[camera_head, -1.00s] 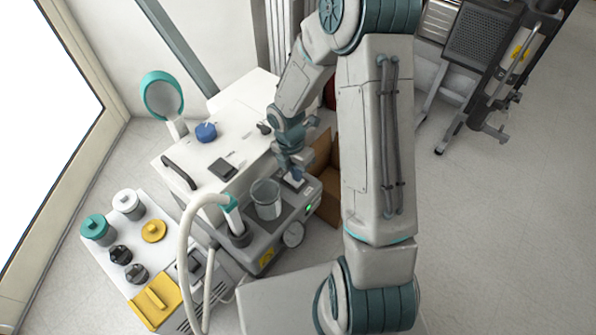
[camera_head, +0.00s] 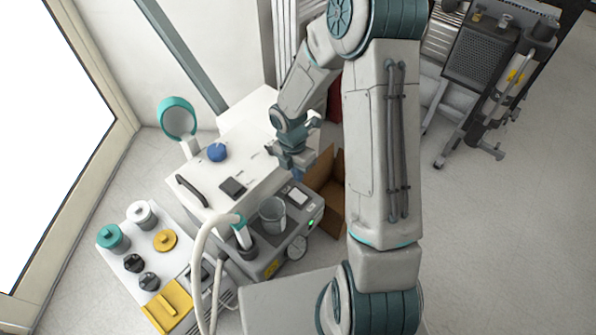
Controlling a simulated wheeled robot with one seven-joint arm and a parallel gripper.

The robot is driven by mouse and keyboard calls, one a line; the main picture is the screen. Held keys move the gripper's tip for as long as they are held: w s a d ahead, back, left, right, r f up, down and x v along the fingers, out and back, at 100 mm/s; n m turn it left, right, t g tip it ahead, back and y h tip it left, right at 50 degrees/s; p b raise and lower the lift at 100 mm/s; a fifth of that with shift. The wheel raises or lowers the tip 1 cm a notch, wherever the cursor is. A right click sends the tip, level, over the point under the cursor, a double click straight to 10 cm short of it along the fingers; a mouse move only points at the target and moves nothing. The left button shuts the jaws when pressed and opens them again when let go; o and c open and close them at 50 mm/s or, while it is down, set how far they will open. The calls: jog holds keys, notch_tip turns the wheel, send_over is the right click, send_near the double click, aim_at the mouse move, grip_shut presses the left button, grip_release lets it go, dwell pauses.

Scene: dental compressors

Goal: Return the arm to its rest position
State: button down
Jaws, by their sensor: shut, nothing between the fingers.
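My gripper (camera_head: 296,172) hangs from my bent arm (camera_head: 308,85) in the head view, pointing down. Its fingers are shut and hold nothing. It is above the back part of the grey compressor unit (camera_head: 318,212), close to the white cabinet's right edge. The unit has a lit green light, a round gauge and a clear beaker (camera_head: 272,214) on top. A small pale panel (camera_head: 298,197) on the unit lies just below the fingertips. The exact gap to it is hard to tell.
The white cabinet (camera_head: 232,205) carries a blue knob (camera_head: 217,152) and a black handle. An open cardboard box (camera_head: 326,190) stands right of the unit. A white hose (camera_head: 203,250) arches in front. Jars stand on a tray (camera_head: 120,262) at left.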

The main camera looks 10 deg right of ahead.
dwell(0.4)
jog(key=s+d+r+m+t+h+p, duration=0.15)
jog(key=r+m+p, duration=0.45)
jog(key=r, duration=0.7)
jog(key=s+d+r+m+y+p, duration=0.1)
jog(key=s+r+m+p, duration=0.35)
jog(key=r, duration=0.85)
jog(key=s+r+m+t+p, duration=0.1)
jog(key=s+r+m+p, duration=0.2)
jog(key=r, duration=0.4)
jog(key=s+r+m+y+p, duration=0.1)
jog(key=s+r+m+p, duration=0.2)
jog(key=r+m+p, duration=0.3)
jog(key=s+r+m+t+p, duration=0.1)
jog(key=s+r+m+p, duration=0.2)
jog(key=r+m, duration=0.3)
notch_tip(320, 180, up, 4)
jog(key=shift+s+t+p, duration=0.35)
jog(key=shift+p, duration=0.4)
